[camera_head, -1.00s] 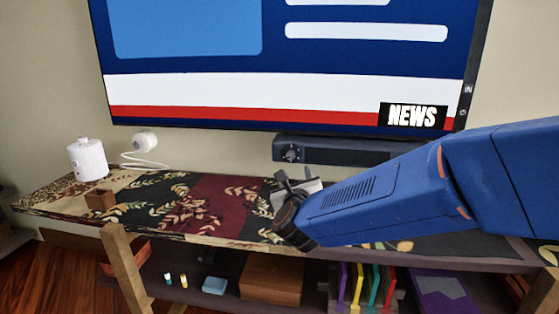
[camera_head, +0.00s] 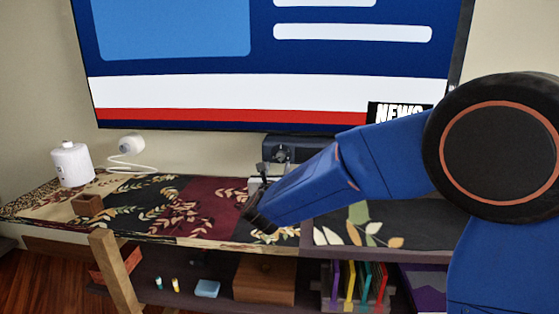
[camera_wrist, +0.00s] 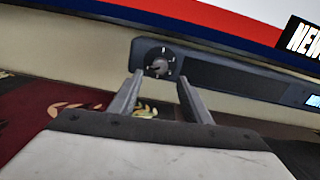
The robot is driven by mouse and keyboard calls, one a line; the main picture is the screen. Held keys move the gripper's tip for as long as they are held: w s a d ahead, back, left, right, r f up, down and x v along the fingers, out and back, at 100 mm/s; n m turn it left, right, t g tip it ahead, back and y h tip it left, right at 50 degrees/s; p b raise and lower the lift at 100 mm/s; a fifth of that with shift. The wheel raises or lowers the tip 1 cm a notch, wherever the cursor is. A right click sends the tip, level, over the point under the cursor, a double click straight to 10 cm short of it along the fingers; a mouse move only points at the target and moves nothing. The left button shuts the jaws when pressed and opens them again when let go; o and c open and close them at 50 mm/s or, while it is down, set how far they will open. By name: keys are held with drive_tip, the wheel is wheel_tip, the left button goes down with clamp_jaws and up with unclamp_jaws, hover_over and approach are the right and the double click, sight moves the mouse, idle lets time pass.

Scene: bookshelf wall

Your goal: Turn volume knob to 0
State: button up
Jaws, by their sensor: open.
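The volume knob (camera_wrist: 159,65) is a round dark dial with a light pointer and small marks, at the left end of the dark soundbar (camera_wrist: 225,80) in the wrist view. The knob also shows in the head view (camera_head: 281,154), on the soundbar (camera_head: 300,146) below the TV. My gripper (camera_wrist: 158,92) is open and empty. In the wrist view its two fingers point at the knob, one to either side below it, apparently short of touching. In the head view my gripper (camera_head: 263,175) is in front of the soundbar, partly hidden by my arm. The pointer's exact setting is unclear.
A large TV (camera_head: 260,90) showing news hangs above the soundbar. A cloth-covered shelf top (camera_head: 150,205) lies below. A white canister (camera_head: 71,164), a small white device (camera_head: 131,144) and a brown box (camera_head: 88,206) are at the left. Bare cloth separates them from my gripper.

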sight(280, 157)
drive_tip(key=w, duration=0.7)
drive_tip(key=shift+w+d, duration=0.15)
drive_tip(key=shift+w, duration=0.2)
drive_tip(key=shift+c, duration=0.6)
drive_tip(key=c, duration=0.9)
